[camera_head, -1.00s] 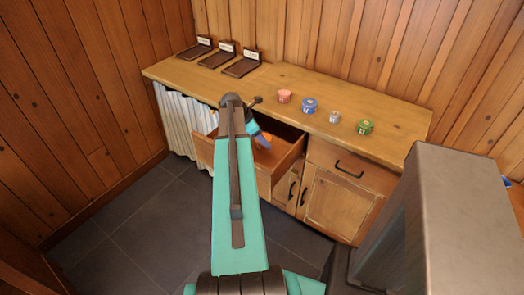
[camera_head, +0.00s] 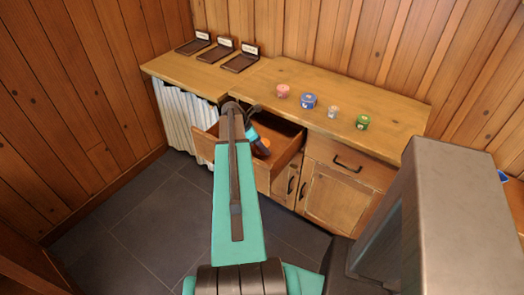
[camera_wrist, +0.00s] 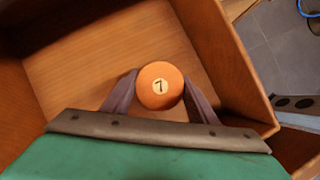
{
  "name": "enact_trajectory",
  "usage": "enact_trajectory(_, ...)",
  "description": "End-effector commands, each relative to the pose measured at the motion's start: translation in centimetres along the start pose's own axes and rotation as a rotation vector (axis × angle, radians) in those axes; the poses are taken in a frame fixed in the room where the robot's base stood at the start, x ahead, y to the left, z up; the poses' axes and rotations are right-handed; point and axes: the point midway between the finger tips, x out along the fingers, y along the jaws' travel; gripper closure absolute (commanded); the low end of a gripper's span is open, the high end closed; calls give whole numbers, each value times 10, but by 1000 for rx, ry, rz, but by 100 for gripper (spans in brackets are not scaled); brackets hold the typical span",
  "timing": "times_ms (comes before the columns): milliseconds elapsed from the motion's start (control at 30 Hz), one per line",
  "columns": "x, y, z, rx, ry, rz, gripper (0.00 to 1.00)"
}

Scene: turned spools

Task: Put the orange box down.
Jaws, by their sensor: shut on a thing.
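In the head view the orange box (camera_head: 266,142) shows partly beside my gripper (camera_head: 262,147), within the drawer's outline (camera_head: 286,157). My arm hides part of the drawer. I cannot tell whether the box touches the drawer floor.
The counter (camera_head: 390,113) above holds a pink box (camera_head: 282,91), a blue one (camera_head: 308,101), a pale one (camera_head: 333,112) and a green one (camera_head: 362,122). Three dark labelled stands (camera_head: 240,62) are at the back left. A closed cupboard (camera_head: 330,200) is right of the drawer.

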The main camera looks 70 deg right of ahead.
Motion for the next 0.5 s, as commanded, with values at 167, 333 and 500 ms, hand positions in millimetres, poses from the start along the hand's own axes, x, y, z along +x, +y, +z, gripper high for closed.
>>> enact_trajectory(167, 10, 0, -5, -1, 0, -3, 73)
enact_trajectory(333, 25, 0, -14, -1, 0, -2, 73)
enact_trajectory(500, 32, 0, -18, 1, 0, -1, 73)
